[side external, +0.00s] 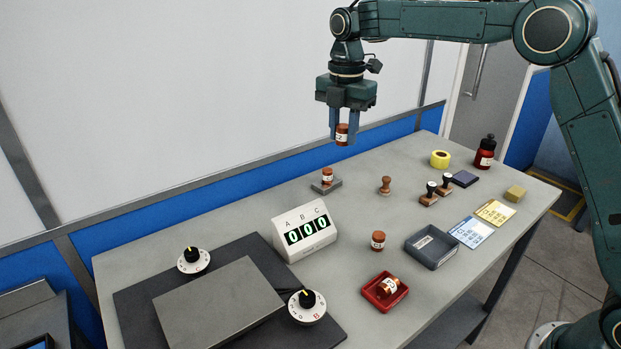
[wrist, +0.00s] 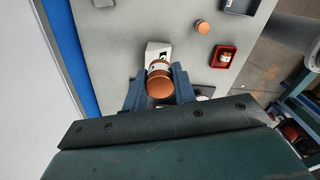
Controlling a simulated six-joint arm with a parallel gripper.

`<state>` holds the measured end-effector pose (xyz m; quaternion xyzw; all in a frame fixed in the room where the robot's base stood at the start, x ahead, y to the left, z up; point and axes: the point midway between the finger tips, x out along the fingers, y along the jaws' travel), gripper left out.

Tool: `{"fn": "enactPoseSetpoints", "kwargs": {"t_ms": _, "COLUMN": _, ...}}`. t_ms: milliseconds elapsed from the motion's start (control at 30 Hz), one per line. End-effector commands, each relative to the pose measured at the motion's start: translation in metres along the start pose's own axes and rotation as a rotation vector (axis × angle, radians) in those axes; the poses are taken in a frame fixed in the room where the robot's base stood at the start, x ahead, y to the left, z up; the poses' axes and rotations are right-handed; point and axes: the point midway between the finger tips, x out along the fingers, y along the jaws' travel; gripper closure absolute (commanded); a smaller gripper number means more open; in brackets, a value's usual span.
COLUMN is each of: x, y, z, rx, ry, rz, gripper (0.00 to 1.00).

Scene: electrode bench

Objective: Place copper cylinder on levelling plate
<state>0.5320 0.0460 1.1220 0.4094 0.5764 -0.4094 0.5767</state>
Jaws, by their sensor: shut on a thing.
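My gripper (side external: 342,122) is shut on a copper cylinder (side external: 342,138) with a white label and holds it upright, high above the back of the table. In the wrist view the held copper cylinder (wrist: 160,84) sits between the two fingers. A large grey flat plate (side external: 218,303), which looks like the levelling plate, lies on a dark mat at the front left, well away from my gripper. Other copper cylinders stand on a small grey block (side external: 327,187) and on the bare table (side external: 378,241). Another copper cylinder (side external: 388,287) lies tilted in a red tray (side external: 372,296).
Two dials (side external: 193,261) (side external: 307,307) flank the plate. A grey tray (side external: 432,247), stamps (side external: 429,194), cards (side external: 471,232), yellow tape (side external: 440,159) and a red bottle (side external: 485,152) occupy the right side.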

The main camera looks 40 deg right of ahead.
Motion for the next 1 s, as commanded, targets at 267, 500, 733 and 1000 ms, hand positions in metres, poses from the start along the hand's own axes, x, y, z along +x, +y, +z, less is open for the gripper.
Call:
{"fn": "enactPoseSetpoints", "kwargs": {"t_ms": 267, "x": -0.012, "y": 0.035, "z": -0.098, "rx": -0.141, "ry": 0.000, "rz": 0.001, "gripper": 1.00}}
{"fn": "enactPoseSetpoints", "kwargs": {"t_ms": 500, "x": -0.022, "y": 0.048, "z": -0.185, "rx": -0.257, "ry": 0.000, "rz": 0.003, "gripper": 1.00}}
{"fn": "enactPoseSetpoints", "kwargs": {"t_ms": 733, "x": -0.030, "y": 0.045, "z": -0.267, "rx": -0.361, "ry": 0.001, "rz": 0.002, "gripper": 1.00}}
{"fn": "enactPoseSetpoints", "kwargs": {"t_ms": 1000, "x": -0.036, "y": 0.034, "z": -0.327, "rx": -0.437, "ry": 0.001, "rz": 0.001, "gripper": 1.00}}
